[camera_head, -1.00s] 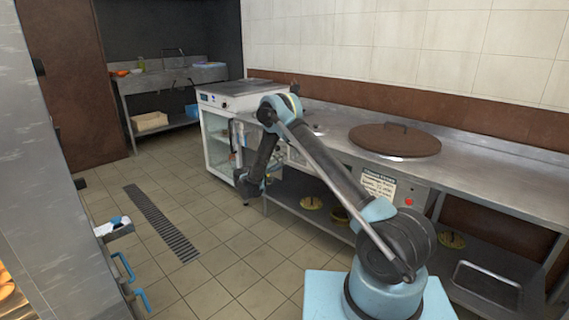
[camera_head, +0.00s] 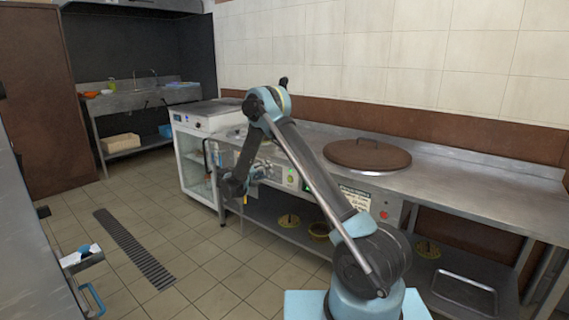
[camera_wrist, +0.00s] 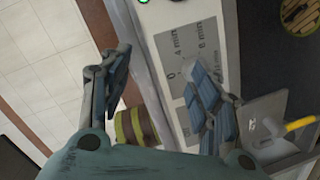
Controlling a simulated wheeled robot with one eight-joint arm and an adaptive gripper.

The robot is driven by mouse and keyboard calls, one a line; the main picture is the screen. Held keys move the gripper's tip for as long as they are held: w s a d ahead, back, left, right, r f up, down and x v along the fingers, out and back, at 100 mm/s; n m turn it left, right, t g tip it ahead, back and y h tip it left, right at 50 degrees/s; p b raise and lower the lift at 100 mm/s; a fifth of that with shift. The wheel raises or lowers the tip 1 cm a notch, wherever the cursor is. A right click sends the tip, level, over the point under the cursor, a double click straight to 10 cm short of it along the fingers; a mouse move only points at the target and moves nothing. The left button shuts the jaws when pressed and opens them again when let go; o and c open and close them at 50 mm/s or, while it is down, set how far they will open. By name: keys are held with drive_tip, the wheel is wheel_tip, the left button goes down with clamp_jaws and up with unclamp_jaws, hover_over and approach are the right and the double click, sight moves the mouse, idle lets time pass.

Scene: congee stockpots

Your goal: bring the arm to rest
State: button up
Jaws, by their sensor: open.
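My arm reaches up from its light blue base and bends at the elbow, with the forearm hanging down in front of the steel counter (camera_head: 450,190). My gripper (camera_head: 262,172) is small in the head view, near the counter's front panel. In the wrist view my gripper (camera_wrist: 160,95) has its two blue-padded fingers spread apart. No object is held between them. Behind the fingers is a grey label (camera_wrist: 185,75) with minute markings on a pale panel. A yellow and brown banded thing (camera_wrist: 136,127) shows beside the left finger; I cannot tell what it is.
A round brown lid (camera_head: 367,155) lies on the counter. A white glass-doored cabinet (camera_head: 198,165) stands to its left. Yellow-patterned items (camera_head: 289,220) and a metal tray (camera_head: 464,292) are on the lower shelf. The tiled floor (camera_head: 190,235) is open around a drain grate (camera_head: 132,248).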

drive_tip(key=s+d+r+g, duration=0.2)
drive_tip(key=d+r, duration=0.5)
drive_tip(key=d, duration=0.1)
drive_tip(key=s+d+r+m+g+y, duration=0.1)
drive_tip(key=s+d+r+g, duration=0.15)
drive_tip(key=s+d, duration=0.4)
drive_tip(key=s+d+r+g+y, duration=0.1)
drive_tip(key=s+d+r, duration=0.3)
drive_tip(key=s+d, duration=0.25)
drive_tip(key=s+d+r+m+g+y, duration=0.1)
drive_tip(key=s+d+r, duration=0.3)
drive_tip(key=s+d, duration=0.25)
drive_tip(key=s+d+f+m+g+y, duration=0.1)
drive_tip(key=s+d+f+g+y, duration=0.15)
drive_tip(key=s, duration=1.15)
drive_tip(key=s+d+f+g+y, duration=0.1)
drive_tip(key=s+d+f+y, duration=0.2)
drive_tip(key=s, duration=1.1)
drive_tip(key=s+a+f+y, duration=0.1)
drive_tip(key=s+f+y, duration=0.1)
drive_tip(key=s+f, duration=0.3)
drive_tip(key=s, duration=0.4)
drive_tip(key=shift+s+a+f+m, duration=0.3)
drive_tip(key=shift+s+a, duration=0.05)
drive_tip(key=shift+a, duration=0.05)
drive_tip(key=shift+w+f, duration=0.2)
drive_tip(key=shift+w, duration=0.25)
